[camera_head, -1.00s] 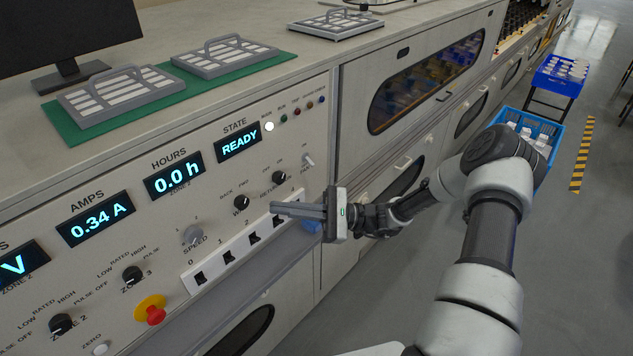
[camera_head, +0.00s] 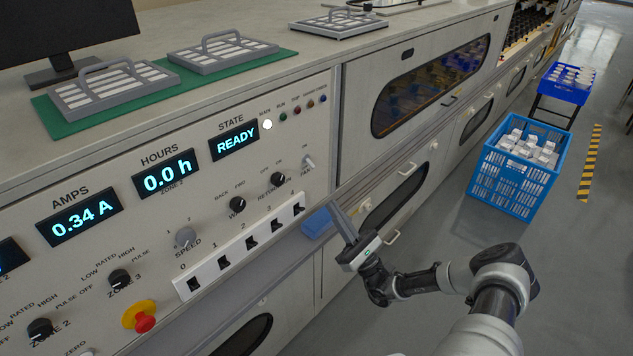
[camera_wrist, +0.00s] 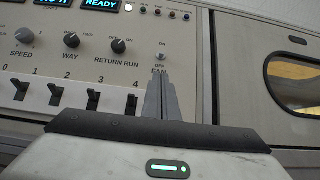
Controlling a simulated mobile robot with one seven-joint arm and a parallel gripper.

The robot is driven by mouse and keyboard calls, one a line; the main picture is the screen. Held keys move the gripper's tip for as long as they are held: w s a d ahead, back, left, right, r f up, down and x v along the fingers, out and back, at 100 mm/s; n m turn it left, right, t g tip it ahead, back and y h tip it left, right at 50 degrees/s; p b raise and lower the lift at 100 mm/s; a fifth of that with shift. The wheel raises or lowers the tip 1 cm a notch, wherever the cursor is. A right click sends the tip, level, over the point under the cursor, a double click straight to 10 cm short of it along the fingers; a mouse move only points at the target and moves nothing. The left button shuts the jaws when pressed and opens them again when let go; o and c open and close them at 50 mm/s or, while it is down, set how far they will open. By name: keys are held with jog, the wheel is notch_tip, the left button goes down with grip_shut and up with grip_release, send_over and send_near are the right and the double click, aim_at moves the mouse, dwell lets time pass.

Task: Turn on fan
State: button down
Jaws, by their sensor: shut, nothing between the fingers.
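The fan switch (camera_head: 310,162) is a small pale toggle at the right end of the control panel (camera_head: 215,190). In the wrist view the toggle (camera_wrist: 162,57) sits between the ON and OFF labels, above the word FAN. I cannot tell its position for sure. My gripper (camera_head: 336,208) is shut and empty, to the right of and below the toggle in the head view. In the wrist view its fingertips (camera_wrist: 160,76) lie just below the toggle, partly covering the FAN label. Contact does not show.
A strip of black rocker switches (camera_head: 251,241) runs below the WAY knob (camera_head: 238,204) and RETURN RUN knob (camera_head: 278,179). A red emergency button (camera_head: 142,321) is at lower left. A blue object (camera_head: 318,222) lies near my gripper. A blue crate (camera_head: 500,190) stands on the floor at right.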

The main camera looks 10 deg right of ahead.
send_near(305, 162)
jog(key=x, duration=0.4)
jog(key=shift+w+a+r, duration=0.2)
jog(key=shift+a, duration=0.05)
jog(key=shift+d+r+p, duration=0.15)
jog(key=shift+r+p, duration=0.1)
jog(key=shift+p, duration=0.3)
jog(key=shift+s+f, duration=0.1)
jog(key=shift+s, duration=0.05)
